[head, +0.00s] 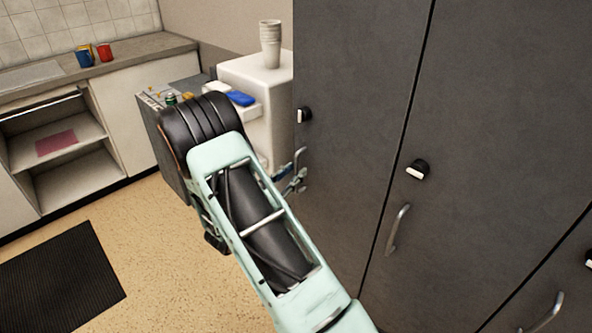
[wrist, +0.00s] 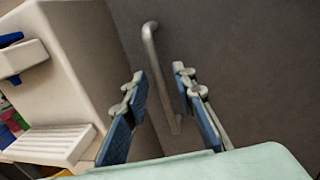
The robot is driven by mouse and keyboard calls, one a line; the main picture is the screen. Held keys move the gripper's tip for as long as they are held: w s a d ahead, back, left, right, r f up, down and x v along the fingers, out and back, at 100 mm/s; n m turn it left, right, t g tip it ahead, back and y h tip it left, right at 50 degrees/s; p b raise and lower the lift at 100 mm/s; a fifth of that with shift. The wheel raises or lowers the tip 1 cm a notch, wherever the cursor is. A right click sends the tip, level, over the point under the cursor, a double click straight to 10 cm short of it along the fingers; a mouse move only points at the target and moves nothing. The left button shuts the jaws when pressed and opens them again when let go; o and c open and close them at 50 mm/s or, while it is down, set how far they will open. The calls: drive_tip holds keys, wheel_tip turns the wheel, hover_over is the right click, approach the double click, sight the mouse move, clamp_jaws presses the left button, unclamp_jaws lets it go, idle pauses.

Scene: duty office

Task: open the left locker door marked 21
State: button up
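The left locker door (head: 345,140) is dark grey and looks shut. It has a black and white latch knob (head: 304,115) near its left edge and a silver bar handle (head: 300,156) below. I cannot read a number 21 on it. In the wrist view the handle (wrist: 150,45) runs downward between the two fingers of my gripper (wrist: 157,84), which is open with blue pads. I cannot tell whether the fingertips reach around the bar or stop short of it. In the head view my gripper (head: 294,184) is at the handle's lower end, partly hidden by my arm.
More locker doors (head: 490,130) with knobs and handles stand to the right. A white dispenser (head: 272,95) with stacked cups stands close on the left. Behind are a counter (head: 110,55) with mugs and open shelves. A black mat (head: 60,275) lies on clear floor.

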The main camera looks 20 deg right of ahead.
drive_tip(key=shift+x, duration=0.85)
drive_tip(key=shift+c, duration=0.4)
clamp_jaws()
